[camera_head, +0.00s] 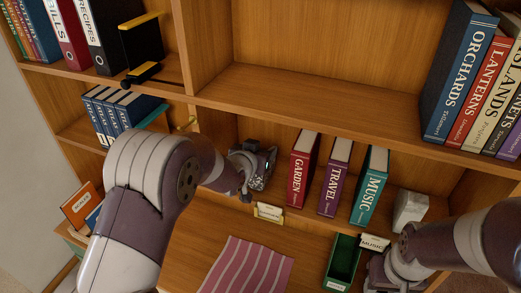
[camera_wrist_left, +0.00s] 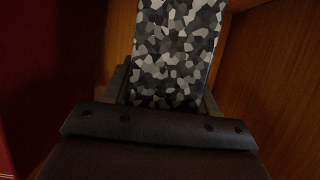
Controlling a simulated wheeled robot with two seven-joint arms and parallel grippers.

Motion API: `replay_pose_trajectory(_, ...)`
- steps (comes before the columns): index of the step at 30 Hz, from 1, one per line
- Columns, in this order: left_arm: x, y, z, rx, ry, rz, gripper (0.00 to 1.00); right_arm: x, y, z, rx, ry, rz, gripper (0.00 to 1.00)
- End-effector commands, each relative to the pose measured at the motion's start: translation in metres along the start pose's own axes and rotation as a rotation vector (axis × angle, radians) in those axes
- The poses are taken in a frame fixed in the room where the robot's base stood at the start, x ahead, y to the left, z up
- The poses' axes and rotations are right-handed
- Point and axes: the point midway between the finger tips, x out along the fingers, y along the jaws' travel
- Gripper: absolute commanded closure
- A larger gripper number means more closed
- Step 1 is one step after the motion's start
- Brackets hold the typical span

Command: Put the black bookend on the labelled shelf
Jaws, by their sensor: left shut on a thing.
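A dark speckled bookend (camera_head: 264,170), black with grey and white flecks, is in the shelf bay left of the red GARDEN book (camera_head: 303,168). My left gripper (camera_head: 243,174) is shut on it. In the left wrist view the bookend (camera_wrist_left: 178,50) is upright between the fingers, its lower part hidden. I cannot tell whether it touches the shelf. A small label card (camera_head: 269,212) is on the shelf's front edge (camera_head: 300,222), its text too small to read. My right gripper (camera_head: 384,274) is at the lower right; its jaws cannot be made out.
TRAVEL (camera_head: 336,176) and MUSIC (camera_head: 371,186) books and a pale stone block (camera_head: 410,209) stand to the right. A black thing with yellow edges (camera_head: 143,42) is on the upper left shelf. Below are a green box (camera_head: 343,262), a MUSIC card (camera_head: 375,243) and a striped cloth (camera_head: 248,268).

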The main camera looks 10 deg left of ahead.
Motion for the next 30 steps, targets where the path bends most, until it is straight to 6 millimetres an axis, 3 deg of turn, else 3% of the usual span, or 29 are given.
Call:
replay_pose_trajectory(18,0.004,0.000,0.008,0.000,0.006,0.000,1.00,0.012,0.000,0.001,0.000,0.000,0.000,0.57)
replay_pose_trajectory(19,0.004,0.000,0.007,0.000,0.007,0.000,0.36,0.011,0.000,0.001,0.000,0.000,0.000,0.57)
replay_pose_trajectory(21,0.004,0.000,0.007,0.000,0.006,0.000,0.13,0.011,0.000,0.001,0.000,0.000,0.000,0.57)
replay_pose_trajectory(30,0.003,0.000,0.012,0.000,-0.003,0.000,0.13,0.012,0.000,0.001,0.000,0.000,0.000,0.57)
